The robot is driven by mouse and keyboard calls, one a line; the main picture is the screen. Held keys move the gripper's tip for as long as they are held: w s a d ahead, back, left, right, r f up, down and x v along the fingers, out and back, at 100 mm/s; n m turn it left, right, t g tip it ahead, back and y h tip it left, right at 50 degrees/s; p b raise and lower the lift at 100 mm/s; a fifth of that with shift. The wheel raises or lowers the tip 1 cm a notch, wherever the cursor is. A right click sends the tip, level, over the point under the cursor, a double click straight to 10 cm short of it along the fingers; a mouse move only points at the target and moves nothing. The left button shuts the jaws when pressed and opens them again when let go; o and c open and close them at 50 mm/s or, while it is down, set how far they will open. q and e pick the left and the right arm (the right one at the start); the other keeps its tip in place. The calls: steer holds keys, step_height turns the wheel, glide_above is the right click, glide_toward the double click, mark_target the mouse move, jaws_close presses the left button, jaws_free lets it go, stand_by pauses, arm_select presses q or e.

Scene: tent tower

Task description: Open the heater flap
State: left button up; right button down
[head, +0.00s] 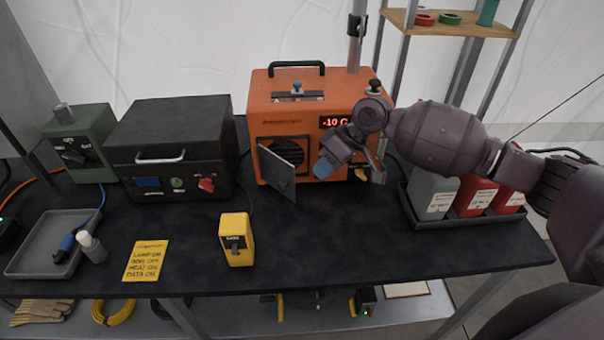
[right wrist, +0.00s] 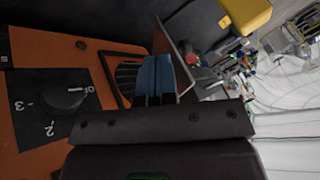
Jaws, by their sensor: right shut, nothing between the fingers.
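The orange heater (head: 315,105) stands at the back of the dark table, its display reading -10 C. Its grey flap (head: 277,174) stands swung out from the front, showing part of the dark vent grille (head: 290,150) behind it. My right gripper (head: 322,168) is in front of the heater, to the right of the flap, with its blue fingertips together and empty. In the right wrist view the shut blue fingers (right wrist: 156,76) are between the grille (right wrist: 126,76) and the flap (right wrist: 174,52), seen nearly edge-on. Whether they touch the flap I cannot tell. My left gripper is out of view.
A black box with a handle (head: 172,150) stands left of the heater. A tray with grey and red containers (head: 479,193) is at right. The table before the flap is clear.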

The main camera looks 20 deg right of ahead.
mark_target(290, 189)
step_height(290, 189, up, 4)
steer(key=w+d, duration=0.2)
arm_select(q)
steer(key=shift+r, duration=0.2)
arm_select(e)
steer(key=shift+m+y, duration=0.3)
steer(key=shift+m, duration=0.1)
steer(key=x, duration=1)
steer(key=shift+s+a+f, duration=0.1)
steer(key=shift+a+f, duration=0.05)
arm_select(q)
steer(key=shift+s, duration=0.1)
